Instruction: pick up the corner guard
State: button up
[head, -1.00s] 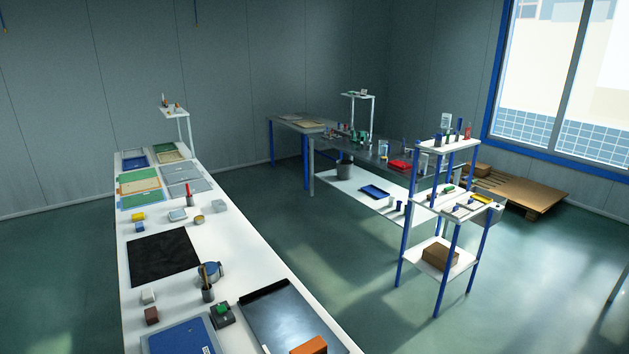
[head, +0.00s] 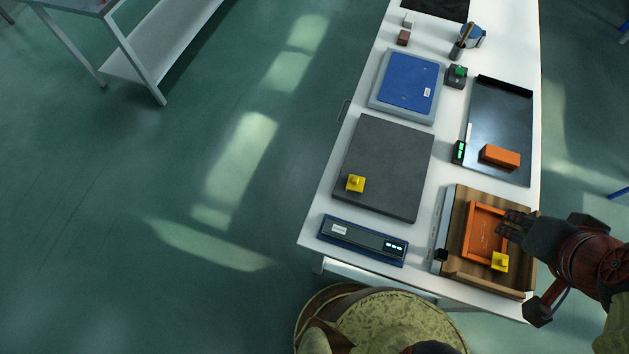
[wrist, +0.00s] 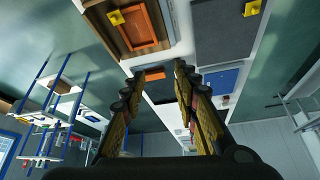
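Two small yellow pieces look like corner guards; I cannot tell which one is meant. One yellow piece (head: 499,262) sits at the lower right corner of an orange frame (head: 467,232) on a wooden board; it also shows in the wrist view (wrist: 116,18). The other yellow piece (head: 355,184) lies on a dark grey plate (head: 388,160), and in the wrist view it is at the top edge (wrist: 252,8). My gripper (head: 508,222) is above the right side of the orange frame. In the wrist view its fingers (wrist: 158,76) are apart with nothing between them.
A blue scale-like device (head: 363,240) lies at the table's front edge. A dark tray (head: 498,120) holds an orange block (head: 500,157). A blue-topped box (head: 408,82) lies behind the grey plate. Open floor (head: 150,220) lies to the left.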

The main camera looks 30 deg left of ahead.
aim_at(355, 183)
jog(key=u, duration=1.35)
jog(key=l+z, duration=0.15)
jog(key=z, duration=0.3)
jog(key=l+z, duration=0.2)
jog(key=z, duration=0.3)
jog(key=l+z, duration=0.15)
jog(key=z, duration=0.3)
jog(key=u, duration=0.4)
jog(key=j+u, duration=0.1)
jog(key=u, duration=0.7)
jog(key=i+u, duration=0.1)
jog(key=u, duration=0.35)
jog(key=j, duration=0.1)
